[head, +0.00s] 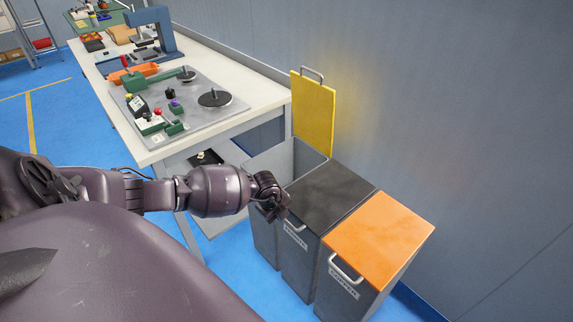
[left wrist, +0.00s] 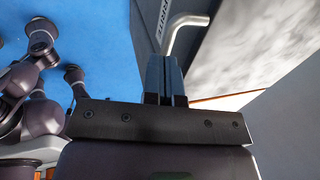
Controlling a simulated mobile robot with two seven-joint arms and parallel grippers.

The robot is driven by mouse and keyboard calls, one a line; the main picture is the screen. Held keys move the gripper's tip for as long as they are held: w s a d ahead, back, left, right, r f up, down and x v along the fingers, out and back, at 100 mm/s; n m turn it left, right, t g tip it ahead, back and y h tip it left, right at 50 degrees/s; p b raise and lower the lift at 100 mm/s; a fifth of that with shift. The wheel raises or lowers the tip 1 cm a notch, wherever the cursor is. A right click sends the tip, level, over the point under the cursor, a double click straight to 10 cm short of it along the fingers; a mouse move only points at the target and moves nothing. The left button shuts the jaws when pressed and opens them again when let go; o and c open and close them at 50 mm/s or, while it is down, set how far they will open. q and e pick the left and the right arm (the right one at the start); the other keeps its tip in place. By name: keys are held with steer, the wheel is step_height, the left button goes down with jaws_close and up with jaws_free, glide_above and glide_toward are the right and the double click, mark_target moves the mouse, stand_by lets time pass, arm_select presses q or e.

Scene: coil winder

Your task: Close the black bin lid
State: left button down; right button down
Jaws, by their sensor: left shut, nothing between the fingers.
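The black bin lid (head: 331,191) lies flat on top of the middle bin (head: 301,261) and looks closed. Its metal handle (head: 297,225) is at the front edge. The handle also shows in the left wrist view (left wrist: 183,30), just beyond the fingers. My left gripper (head: 279,211) is at the front left corner of the black lid, close to the handle. In the left wrist view its fingers (left wrist: 165,72) are together and empty. I cannot tell whether they touch the lid or handle. My right gripper is in neither view.
A yellow lid (head: 313,112) stands upright on the open bin to the left. The right bin's orange lid (head: 380,240) is down. A workbench (head: 222,88) with tools stands behind left. The wall (head: 450,100) is close behind the bins. Blue floor (head: 232,262) is clear in front.

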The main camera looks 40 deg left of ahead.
arm_select(q)
steer(key=f, duration=0.2)
steer(key=shift+s+f, duration=0.25)
steer(key=shift+f, duration=0.1)
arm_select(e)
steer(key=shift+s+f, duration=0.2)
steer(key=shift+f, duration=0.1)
arm_select(q)
steer(key=shift+f, duration=0.15)
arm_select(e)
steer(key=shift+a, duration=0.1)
